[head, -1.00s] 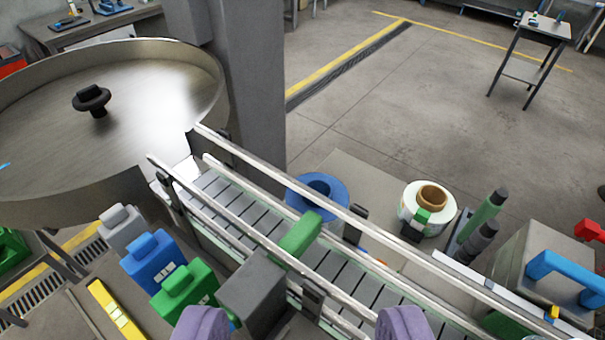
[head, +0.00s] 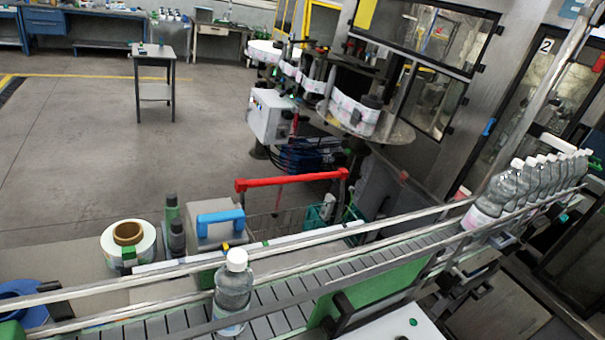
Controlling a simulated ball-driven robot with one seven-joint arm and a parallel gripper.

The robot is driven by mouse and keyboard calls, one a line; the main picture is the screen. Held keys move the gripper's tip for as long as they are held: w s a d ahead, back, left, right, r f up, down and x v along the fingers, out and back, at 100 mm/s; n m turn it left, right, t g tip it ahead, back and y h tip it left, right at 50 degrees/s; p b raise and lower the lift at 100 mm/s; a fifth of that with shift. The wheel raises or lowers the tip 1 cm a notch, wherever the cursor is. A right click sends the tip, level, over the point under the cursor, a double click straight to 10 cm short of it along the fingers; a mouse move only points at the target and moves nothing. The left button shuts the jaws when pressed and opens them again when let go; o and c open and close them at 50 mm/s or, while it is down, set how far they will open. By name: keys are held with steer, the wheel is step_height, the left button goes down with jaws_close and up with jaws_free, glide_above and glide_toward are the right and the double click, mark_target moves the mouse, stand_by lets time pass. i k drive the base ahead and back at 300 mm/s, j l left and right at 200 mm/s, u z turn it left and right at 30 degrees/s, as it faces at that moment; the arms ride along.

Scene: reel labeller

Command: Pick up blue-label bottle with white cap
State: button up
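A clear bottle with a white cap (head: 235,285) stands upright on the slatted conveyor (head: 180,325), between the guide rails, at the lower middle of the head view. Its label shows only in part low on the body, pale with a bluish tint, and the front rail crosses in front of it. A row of several clear bottles with white caps (head: 512,187) stands farther along the conveyor at the right. The nearest of them has a pale pinkish label. My gripper is not in view.
Metal guide rails (head: 130,285) run along both sides of the conveyor. A green plate (head: 375,290) stands beside it, right of the single bottle. Behind are a label reel (head: 128,243), a blue-handled box (head: 215,230) and a red-handled basket (head: 290,181). Open floor lies at left.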

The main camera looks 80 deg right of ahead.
mark_target(233, 281)
steer(key=z, duration=2.35)
steer(key=k+l+u, duration=0.15)
steer(key=l+u, duration=0.15)
steer(key=l, duration=0.2)
steer(key=k, duration=0.05)
